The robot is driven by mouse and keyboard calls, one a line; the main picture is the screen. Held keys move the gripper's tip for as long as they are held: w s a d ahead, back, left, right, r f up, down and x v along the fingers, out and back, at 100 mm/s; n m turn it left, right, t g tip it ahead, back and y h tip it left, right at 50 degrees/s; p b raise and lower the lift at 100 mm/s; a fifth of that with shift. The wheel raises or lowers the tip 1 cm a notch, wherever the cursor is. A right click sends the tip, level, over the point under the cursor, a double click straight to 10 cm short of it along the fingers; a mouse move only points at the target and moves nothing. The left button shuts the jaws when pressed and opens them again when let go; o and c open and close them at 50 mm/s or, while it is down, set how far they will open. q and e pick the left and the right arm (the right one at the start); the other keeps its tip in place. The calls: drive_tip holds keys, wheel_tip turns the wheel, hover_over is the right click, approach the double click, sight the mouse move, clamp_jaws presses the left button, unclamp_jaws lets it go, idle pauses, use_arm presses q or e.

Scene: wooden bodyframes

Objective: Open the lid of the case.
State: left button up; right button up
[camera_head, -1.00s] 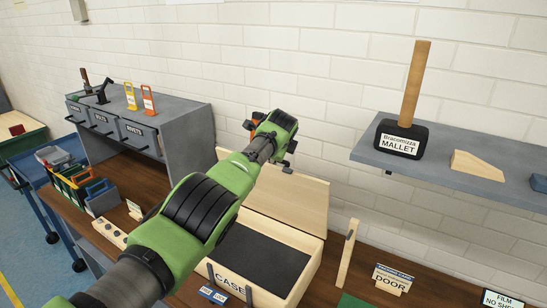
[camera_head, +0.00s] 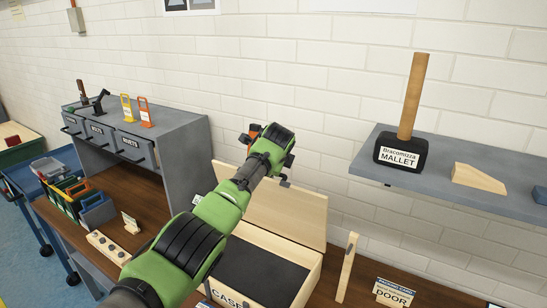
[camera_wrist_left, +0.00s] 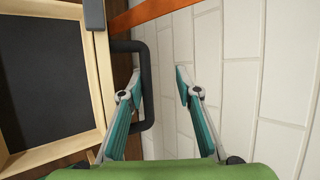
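The case (camera_head: 228,298) is a pale wooden box with a dark interior and a "CASE" label on its front. Its wooden lid (camera_head: 292,212) stands raised and tilted back at the rear, near the wall. My left arm reaches across in front of the lid's left part, hiding some of it. My left gripper's fingers are mostly hidden in the head view. In the left wrist view, my left gripper (camera_wrist_left: 158,76) is open and empty. A black bar handle (camera_wrist_left: 147,85) is beside its left finger, and a wood-framed dark panel (camera_wrist_left: 98,75) is at left. My right gripper is not in view.
A grey shelf (camera_head: 460,193) with a mallet (camera_head: 402,150) is at right. A grey drawer cabinet (camera_head: 180,150) stands at left. The brick wall is close behind my gripper. An upright wooden piece (camera_head: 347,267) and a "DOOR" card (camera_head: 394,292) stand right of the case.

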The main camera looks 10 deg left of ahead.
use_arm(q)
drive_tip(key=shift+s+d+r, duration=0.1)
drive_tip(key=shift+d, duration=0.45)
drive_tip(key=v, duration=1)
drive_tip(key=shift+a+r, duration=0.15)
drive_tip(key=shift+r, duration=0.15)
drive_tip(key=shift+s+a+r, duration=0.25)
drive_tip(key=shift+s+r, duration=0.05)
drive_tip(key=shift+s, duration=0.05)
drive_tip(key=shift+s+d+r, duration=0.1)
drive_tip(key=shift+s+r, duration=0.05)
drive_tip(key=shift+s, duration=0.05)
